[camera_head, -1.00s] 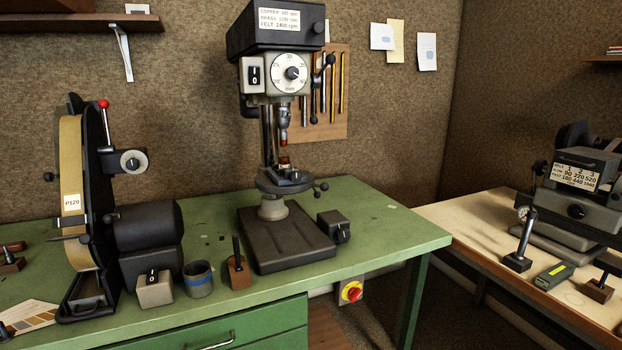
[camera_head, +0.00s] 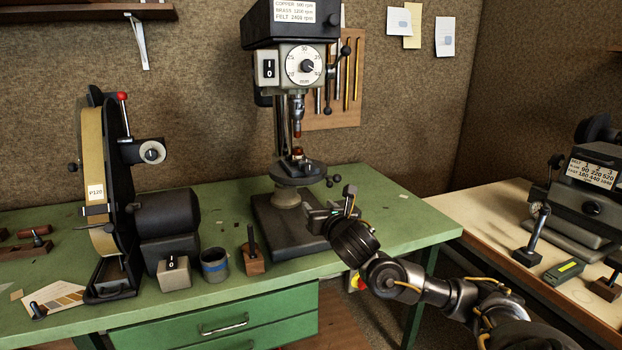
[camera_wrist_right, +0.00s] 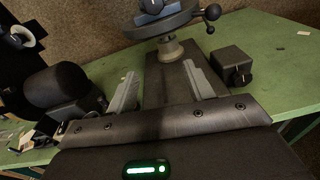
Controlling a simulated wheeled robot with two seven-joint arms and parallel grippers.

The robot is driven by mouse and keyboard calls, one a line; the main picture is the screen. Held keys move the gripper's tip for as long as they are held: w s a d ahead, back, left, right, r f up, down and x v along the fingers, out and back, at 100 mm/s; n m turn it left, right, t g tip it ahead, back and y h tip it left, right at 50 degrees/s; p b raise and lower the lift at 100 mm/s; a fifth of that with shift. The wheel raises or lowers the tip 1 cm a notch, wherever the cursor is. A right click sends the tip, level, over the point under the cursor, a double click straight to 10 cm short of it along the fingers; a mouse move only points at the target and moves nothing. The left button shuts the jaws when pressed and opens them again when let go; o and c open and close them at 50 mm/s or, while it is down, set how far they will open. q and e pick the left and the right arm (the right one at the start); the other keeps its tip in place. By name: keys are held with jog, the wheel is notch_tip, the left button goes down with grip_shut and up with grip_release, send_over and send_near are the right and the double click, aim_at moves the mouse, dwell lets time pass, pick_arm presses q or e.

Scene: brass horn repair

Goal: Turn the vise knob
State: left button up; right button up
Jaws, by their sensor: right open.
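A small dark vise (camera_head: 300,166) sits on the round table (camera_head: 292,178) of the drill press. In the right wrist view only its lower part (camera_wrist_right: 152,6) shows, at the top edge. The vise knob is too small to make out clearly in the head view. My right gripper (camera_head: 332,204) is open and empty, over the right side of the press base, lower than the round table and in front of it. In the right wrist view its two grey fingers (camera_wrist_right: 162,86) stand apart, with the base between and beyond them. My left gripper is not in view.
A ball-ended crank (camera_head: 333,181) sticks out right of the round table. A dark knobbed box (camera_wrist_right: 235,65) stands right of the base (camera_wrist_right: 170,75). The belt sander (camera_head: 115,205), a cup (camera_head: 215,265) and a wooden block (camera_head: 253,262) stand left. The green bench's right end is clear.

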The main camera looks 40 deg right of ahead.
aim_at(310, 169)
notch_tip(310, 169, up, 6)
jog(key=d+n+t, duration=0.1)
jog(key=n, duration=0.2)
jog(key=p+x, duration=0.6)
jog(key=x, duration=0.2)
jog(key=shift+w+d+r, duration=0.15)
jog(key=shift+w+d, duration=0.1)
jog(key=shift+d, duration=0.05)
jog(key=shift+w+d, duration=0.3)
jog(key=shift+w, duration=0.4)
jog(key=c, duration=1)
